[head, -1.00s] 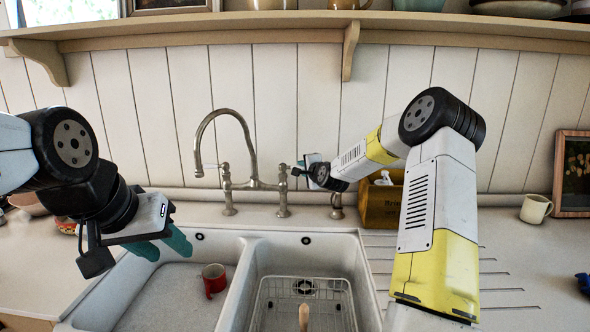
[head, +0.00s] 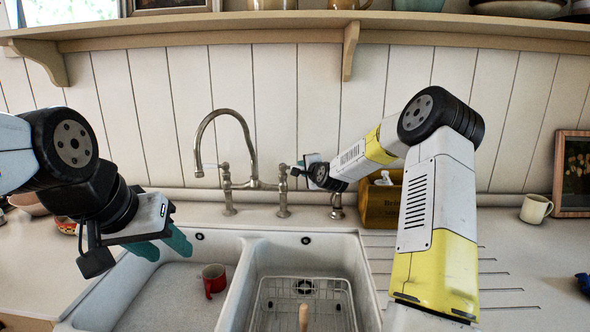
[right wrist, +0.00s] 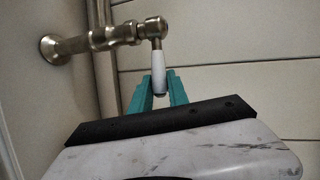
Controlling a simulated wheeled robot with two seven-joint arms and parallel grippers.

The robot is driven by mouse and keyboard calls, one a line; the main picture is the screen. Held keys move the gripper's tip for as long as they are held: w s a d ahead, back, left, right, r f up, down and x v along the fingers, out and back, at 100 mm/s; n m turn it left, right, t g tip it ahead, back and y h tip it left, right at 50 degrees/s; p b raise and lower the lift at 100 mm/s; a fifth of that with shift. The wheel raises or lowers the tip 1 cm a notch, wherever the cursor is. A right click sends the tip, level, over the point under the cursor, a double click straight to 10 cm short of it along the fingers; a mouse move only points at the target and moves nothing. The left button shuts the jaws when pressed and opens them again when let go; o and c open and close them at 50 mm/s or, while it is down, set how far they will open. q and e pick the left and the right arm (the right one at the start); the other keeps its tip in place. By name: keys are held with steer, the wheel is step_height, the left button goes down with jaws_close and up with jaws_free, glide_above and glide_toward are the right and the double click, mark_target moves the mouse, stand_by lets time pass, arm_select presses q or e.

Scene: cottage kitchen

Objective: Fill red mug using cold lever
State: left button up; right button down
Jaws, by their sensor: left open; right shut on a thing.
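The red mug (head: 217,286) stands upright in the left sink basin (head: 165,300), below and a little right of the spout end of the brass-coloured tap (head: 251,145). Its inside shows a pale grey patch; whether that is water is unclear. I see no clear stream from the spout. My right gripper (head: 300,170) is at the tap's right side. In the right wrist view its teal fingers are shut on the white-handled lever (right wrist: 159,80), which hangs down from its brass joint. My left gripper (head: 163,245) is open and empty over the left basin's back left corner.
The right basin (head: 345,260) holds a wire rack (head: 330,283) and a wooden-handled item (head: 304,315). A wooden box (head: 380,205) stands behind my right forearm. A cream mug (head: 535,209) and a framed picture (head: 573,170) are at right. A shelf (head: 280,28) runs above.

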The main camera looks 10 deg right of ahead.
steer(key=shift+s+a+f+m+h, duration=0.1)
steer(key=shift+s+a+m+h, duration=0.1)
steer(key=shift+s+m+h, duration=0.55)
steer(key=shift+s+a+f+m+h, duration=0.15)
steer(key=shift+s+m+h, duration=0.15)
steer(key=shift+m+h, duration=0.8)
steer(key=shift+n+h, duration=0.25)
steer(key=c, duration=1.3)
jaws_free()
steer(key=shift+r, duration=0.1)
steer(key=shift+r, duration=0.1)
steer(key=v, duration=0.7)
steer(key=shift+s+a, duration=0.1)
steer(key=shift+s, duration=0.25)
